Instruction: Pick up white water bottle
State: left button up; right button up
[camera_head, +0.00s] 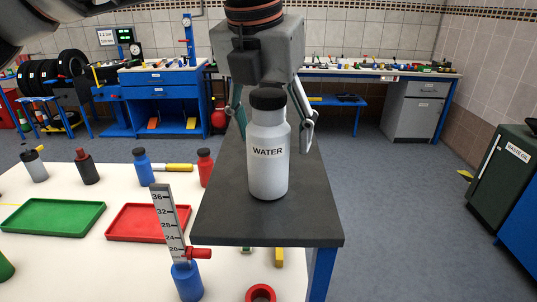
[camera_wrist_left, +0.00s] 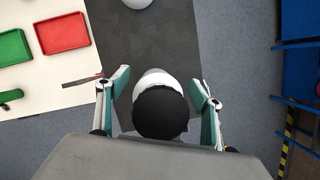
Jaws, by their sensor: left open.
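The white water bottle (camera_head: 268,155) with a black cap and the word WATER stands upright on the dark raised platform (camera_head: 230,222). My left gripper (camera_head: 271,128) points down over the platform, open, its body behind the bottle's top in the head view. One finger shows on each side of the bottle; the bottle hides part of the gripper. In the left wrist view my left gripper (camera_wrist_left: 161,82) has the bottle's black cap (camera_wrist_left: 160,112) between its spread fingers. Gaps show beside the cap, with no clear contact. My right gripper is not in view.
Left of the platform, a white table holds a green tray (camera_head: 52,216), a red tray (camera_head: 147,222), several bottles and a ruler stand (camera_head: 168,225). A white rounded object (camera_wrist_left: 137,3) shows at the wrist view's top edge. A dark green bin (camera_head: 505,175) stands right, beyond open floor.

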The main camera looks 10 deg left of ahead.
pick_arm(q)
jog(key=c, duration=1.3)
jog(key=shift+r, duration=0.15)
